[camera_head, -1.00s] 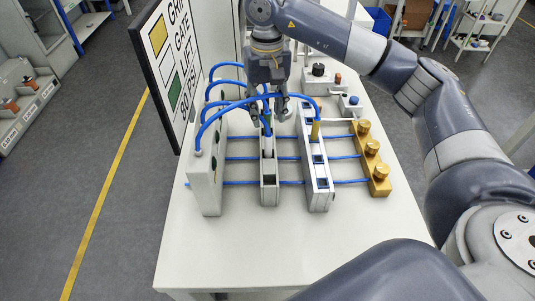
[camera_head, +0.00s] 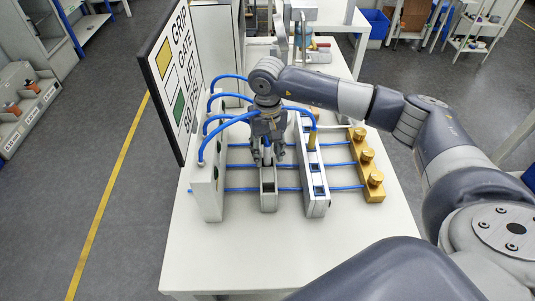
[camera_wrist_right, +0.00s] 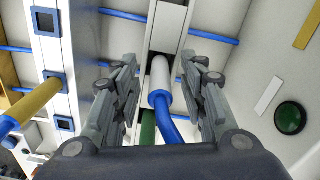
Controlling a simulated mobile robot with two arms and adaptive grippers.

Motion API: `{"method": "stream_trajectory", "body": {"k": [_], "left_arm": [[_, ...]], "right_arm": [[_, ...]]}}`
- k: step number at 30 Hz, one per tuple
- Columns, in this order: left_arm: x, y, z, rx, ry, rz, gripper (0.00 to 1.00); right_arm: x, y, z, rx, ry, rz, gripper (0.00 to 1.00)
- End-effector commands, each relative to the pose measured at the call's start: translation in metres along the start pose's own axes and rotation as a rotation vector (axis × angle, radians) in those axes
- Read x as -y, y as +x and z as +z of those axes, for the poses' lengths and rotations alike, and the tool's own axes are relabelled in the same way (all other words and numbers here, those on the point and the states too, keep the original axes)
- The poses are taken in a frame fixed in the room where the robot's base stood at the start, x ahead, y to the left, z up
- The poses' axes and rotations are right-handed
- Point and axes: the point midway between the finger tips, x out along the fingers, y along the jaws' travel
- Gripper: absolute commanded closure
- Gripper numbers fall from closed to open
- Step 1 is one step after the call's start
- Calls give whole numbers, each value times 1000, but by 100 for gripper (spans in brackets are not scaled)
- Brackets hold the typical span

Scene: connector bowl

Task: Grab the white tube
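The white tube (camera_wrist_right: 159,78) stands in a slot of the narrow grey holder (camera_wrist_right: 167,30), with a blue hose (camera_wrist_right: 172,128) running from its near end. My right gripper (camera_wrist_right: 157,68) is open, with one finger on each side of the white tube. Gaps show between the fingers and the tube in the right wrist view. In the head view my right gripper (camera_head: 267,158) is over the middle holder (camera_head: 268,197) and hides most of the tube. A green tube (camera_wrist_right: 148,128) sits close by in the same holder. My left gripper is not in view.
A grey-white block (camera_head: 207,190) with several blue hoses stands to the left. A white rail (camera_head: 317,195) with a yellow tube (camera_wrist_right: 36,101) and a brass block (camera_head: 368,180) stand to the right. A sign board (camera_head: 175,80) rises at the left. The table front is clear.

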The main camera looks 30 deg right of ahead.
Motion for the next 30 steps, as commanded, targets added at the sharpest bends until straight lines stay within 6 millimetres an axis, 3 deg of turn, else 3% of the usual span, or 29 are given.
{"method": "stream_trajectory", "body": {"k": [4, 9, 10, 22, 30], "left_arm": [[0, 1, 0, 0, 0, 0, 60], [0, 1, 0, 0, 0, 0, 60], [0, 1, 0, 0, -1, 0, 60], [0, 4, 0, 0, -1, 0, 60], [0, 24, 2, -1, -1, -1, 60]], "right_arm": [[0, 0, 0, 0, 0, 0, 60], [0, 0, 0, 0, -1, 0, 97], [0, 0, 0, 0, -1, 0, 100], [0, -4, -1, -2, -1, -1, 100], [0, -51, -1, -7, -1, 0, 100]]}}
